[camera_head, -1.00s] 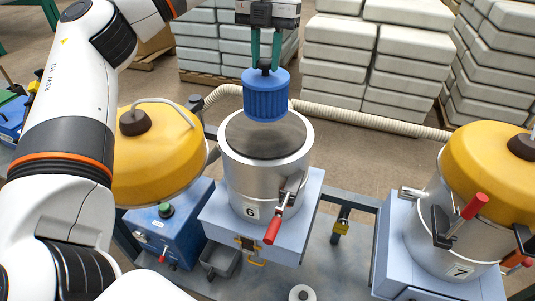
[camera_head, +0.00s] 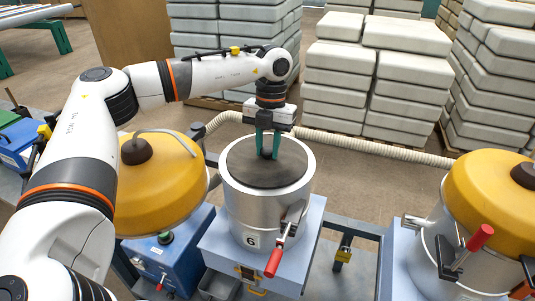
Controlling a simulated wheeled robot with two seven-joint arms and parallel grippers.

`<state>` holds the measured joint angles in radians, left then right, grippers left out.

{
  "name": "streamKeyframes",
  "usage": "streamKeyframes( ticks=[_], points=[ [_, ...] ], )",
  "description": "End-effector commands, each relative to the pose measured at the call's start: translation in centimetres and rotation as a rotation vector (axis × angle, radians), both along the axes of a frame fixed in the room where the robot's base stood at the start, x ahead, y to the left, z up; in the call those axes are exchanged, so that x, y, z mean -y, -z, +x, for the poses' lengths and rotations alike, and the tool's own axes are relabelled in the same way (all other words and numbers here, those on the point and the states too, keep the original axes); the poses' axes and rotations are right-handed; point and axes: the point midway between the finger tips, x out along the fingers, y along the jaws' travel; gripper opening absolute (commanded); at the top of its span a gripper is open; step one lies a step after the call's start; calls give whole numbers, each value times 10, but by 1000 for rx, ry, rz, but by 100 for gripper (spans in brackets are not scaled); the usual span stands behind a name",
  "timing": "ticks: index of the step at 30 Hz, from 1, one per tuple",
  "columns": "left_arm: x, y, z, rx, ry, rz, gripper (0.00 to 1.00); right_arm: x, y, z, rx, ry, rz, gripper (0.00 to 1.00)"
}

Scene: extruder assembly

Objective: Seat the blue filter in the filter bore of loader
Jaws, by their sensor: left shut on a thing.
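The loader labelled 6 (camera_head: 240,205) is an upright silver cylinder on a light blue base, with a dark round top inside its rim. My left gripper (camera_head: 268,153) points straight down over the loader's mouth, its two green fingers shut on the dark knob of the blue filter (camera_head: 267,154). The filter's blue body is hidden from view, apparently down inside the loader. I cannot tell whether it is fully seated. My right gripper is not in view.
A yellow dome lid (camera_head: 160,185) stands left of the loader, and another yellow-topped vessel (camera_head: 490,190) stands right. A red-tipped handle (camera_head: 274,262) sticks out from the loader's front. A ribbed hose (camera_head: 370,147) runs behind. Stacks of pale blocks (camera_head: 340,85) stand farther back.

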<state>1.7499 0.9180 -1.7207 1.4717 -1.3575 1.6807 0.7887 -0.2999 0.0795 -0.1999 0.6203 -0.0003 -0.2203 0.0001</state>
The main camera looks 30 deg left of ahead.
Motion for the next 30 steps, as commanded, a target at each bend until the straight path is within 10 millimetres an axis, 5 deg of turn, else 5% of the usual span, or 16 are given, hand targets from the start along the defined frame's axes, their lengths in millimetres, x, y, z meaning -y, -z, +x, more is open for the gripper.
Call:
streamKeyframes(
  ticks=[6,18,19,22,30],
  points=[
    [0,30,0,-2,0,0,0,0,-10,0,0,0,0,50],
    [0,38,0,-1,0,0,0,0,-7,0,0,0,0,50],
    [0,38,0,-1,0,1,32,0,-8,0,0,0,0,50],
    [0,37,0,-1,0,1,48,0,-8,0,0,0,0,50],
    [0,36,0,-1,0,0,50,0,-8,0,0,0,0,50]
  ],
)
